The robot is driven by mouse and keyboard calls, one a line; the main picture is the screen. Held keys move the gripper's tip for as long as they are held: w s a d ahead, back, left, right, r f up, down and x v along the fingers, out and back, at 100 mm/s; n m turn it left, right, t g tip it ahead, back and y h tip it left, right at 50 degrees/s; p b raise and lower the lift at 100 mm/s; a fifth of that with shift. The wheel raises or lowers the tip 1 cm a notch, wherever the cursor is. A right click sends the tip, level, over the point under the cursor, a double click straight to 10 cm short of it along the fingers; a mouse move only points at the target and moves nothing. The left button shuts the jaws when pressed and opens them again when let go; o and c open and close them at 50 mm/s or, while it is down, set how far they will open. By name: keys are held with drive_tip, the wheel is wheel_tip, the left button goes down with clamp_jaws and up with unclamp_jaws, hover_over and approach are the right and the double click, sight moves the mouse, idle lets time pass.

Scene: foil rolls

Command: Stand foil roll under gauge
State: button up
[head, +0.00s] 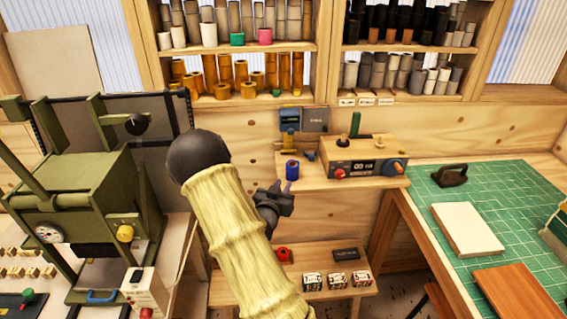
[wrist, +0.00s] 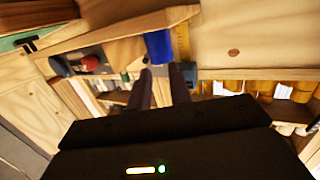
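The blue foil roll (head: 292,170) stands upright near the front edge of a small wooden shelf. It also shows in the wrist view (wrist: 158,47), where the scene looks upside down. The gauge (head: 290,117), a blue unit with a dark display, is on the wall behind and above the roll. Part of it shows as a teal block in the wrist view (wrist: 190,72). My gripper (head: 286,189) is just in front of the roll. In the wrist view its two fingers (wrist: 162,72) are apart and point at the roll, with a gap between them. Contact cannot be told.
A control box with knobs (head: 362,160) stands on the shelf to the right. A lower shelf (head: 230,292) holds small boxes. A green press (head: 85,190) is at left, a green cutting mat (head: 500,240) at right. Racks of rolls fill the wall above.

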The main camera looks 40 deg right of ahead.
sight(283, 167)
drive_tip(key=shift+w+d+f, duration=0.6)
drive_tip(key=shift+d+f, duration=0.1)
drive_tip(key=shift+d, duration=0.15)
drive_tip(key=shift+f+x, duration=0.15)
drive_tip(key=shift+x, duration=0.55)
drive_tip(key=shift+f+x, duration=0.15)
drive_tip(key=shift+x, duration=0.6)
drive_tip(key=shift+w+d+b, duration=0.55)
drive_tip(key=shift+w+d, duration=0.25)
drive_tip(key=shift+w, duration=0.6)
drive_tip(key=shift+w+d+b, duration=0.55)
drive_tip(key=shift+w+d, duration=0.25)
drive_tip(key=shift+w, duration=0.6)
drive_tip(key=shift+w+d+b, duration=0.55)
drive_tip(key=shift+w+d, duration=0.3)
drive_tip(key=shift+w, duration=0.55)
drive_tip(key=shift+w+d, duration=0.2)
drive_tip(key=shift+d, duration=0.15)
drive_tip(key=shift+w+d+b, duration=0.25)
drive_tip(key=shift+w+b, duration=0.05)
drive_tip(key=shift+w, duration=0.4)
drive_tip(key=shift+s+a, duration=0.1)
drive_tip(key=shift+f+b+v, duration=0.2)
drive_tip(key=shift+b+v, duration=0.1)
drive_tip(key=shift+v, duration=1.4)
drive_tip(key=shift+f+b+v, duration=0.15)
drive_tip(key=shift+b+v, duration=0.15)
drive_tip(key=shift+v, duration=1.4)
